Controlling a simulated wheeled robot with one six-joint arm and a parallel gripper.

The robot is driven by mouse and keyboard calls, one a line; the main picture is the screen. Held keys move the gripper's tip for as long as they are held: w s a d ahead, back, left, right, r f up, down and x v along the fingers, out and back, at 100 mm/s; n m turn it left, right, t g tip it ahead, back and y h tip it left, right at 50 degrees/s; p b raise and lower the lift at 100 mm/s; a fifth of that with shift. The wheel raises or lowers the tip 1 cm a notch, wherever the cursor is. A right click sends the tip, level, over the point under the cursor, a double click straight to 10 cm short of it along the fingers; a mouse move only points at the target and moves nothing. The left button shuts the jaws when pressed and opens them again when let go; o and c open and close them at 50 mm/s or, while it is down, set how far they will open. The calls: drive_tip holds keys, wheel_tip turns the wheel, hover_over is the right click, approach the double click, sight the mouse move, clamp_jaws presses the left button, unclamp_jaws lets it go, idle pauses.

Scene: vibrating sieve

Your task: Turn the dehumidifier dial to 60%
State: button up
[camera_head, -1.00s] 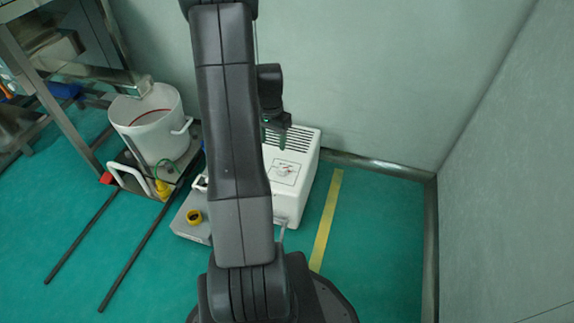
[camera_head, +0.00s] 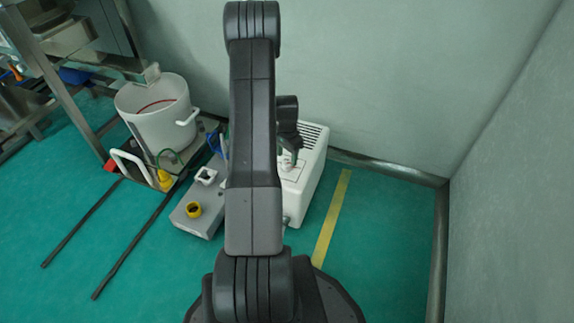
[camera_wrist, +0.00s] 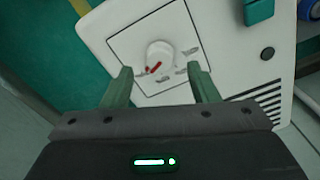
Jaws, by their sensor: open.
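The dehumidifier is a white box with dark vent slots; it stands on the floor by the wall, and its right side (camera_head: 312,180) shows past my arm in the head view. Its white round dial (camera_wrist: 159,54) with a red pointer sits on a square panel in the wrist view. Marks stand around the dial, too small to read. My gripper (camera_wrist: 160,82) is open and empty. Its two green fingers lie on either side of the panel's lower part, with the dial between and just beyond the tips. I cannot tell the height gap. In the head view my arm hides part of the box.
A white bucket (camera_head: 160,125) stands on a cart at left. The wall is close behind.

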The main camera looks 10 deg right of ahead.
sight(287, 163)
drive_tip(key=shift+f+b, duration=0.4)
drive_tip(key=shift+f, duration=1.45)
drive_tip(key=c, duration=1)
drive_tip(key=shift+o, duration=0.2)
drive_tip(key=shift+n, duration=0.3)
drive_tip(key=n, duration=0.8)
